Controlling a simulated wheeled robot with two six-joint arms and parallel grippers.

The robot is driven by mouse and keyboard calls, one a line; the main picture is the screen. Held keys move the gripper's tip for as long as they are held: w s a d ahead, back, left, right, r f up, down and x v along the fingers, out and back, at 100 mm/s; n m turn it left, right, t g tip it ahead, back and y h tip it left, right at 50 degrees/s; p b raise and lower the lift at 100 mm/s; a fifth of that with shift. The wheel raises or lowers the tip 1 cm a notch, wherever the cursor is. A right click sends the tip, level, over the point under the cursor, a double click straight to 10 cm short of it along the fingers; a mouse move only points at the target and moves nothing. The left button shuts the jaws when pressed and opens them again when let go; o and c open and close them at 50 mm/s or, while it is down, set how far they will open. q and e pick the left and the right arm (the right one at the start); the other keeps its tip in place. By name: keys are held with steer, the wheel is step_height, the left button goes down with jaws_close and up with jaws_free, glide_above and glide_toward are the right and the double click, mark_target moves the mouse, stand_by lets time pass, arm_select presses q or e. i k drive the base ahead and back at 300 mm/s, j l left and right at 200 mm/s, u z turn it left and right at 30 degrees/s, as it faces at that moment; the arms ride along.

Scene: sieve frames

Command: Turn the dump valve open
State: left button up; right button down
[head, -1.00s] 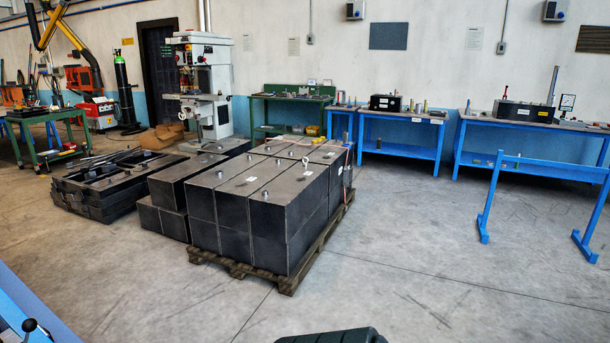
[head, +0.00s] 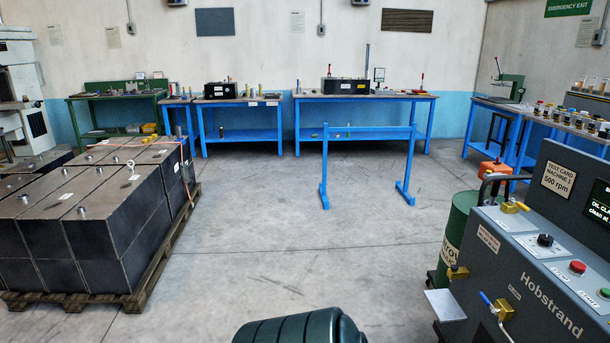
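A grey machine marked Hobstrand (head: 545,290) stands at the right edge in the head view. Its left end carries a brass valve with a blue lever (head: 488,300), and a thin spout hangs near it. Another brass fitting (head: 456,273) sits farther left, above a small pale plate (head: 445,304). I cannot tell from the labels which one is the dump valve. Neither of my grippers is in view.
A pallet (head: 165,260) of dark blocks stands at the left. A green drum (head: 457,225) is behind the machine's left end. A blue trestle (head: 366,135) stands before blue benches (head: 365,98) along the back wall. The floor (head: 290,255) between pallet and machine is clear.

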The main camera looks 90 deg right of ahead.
mark_target(512, 200)
steer(key=z, duration=2.15)
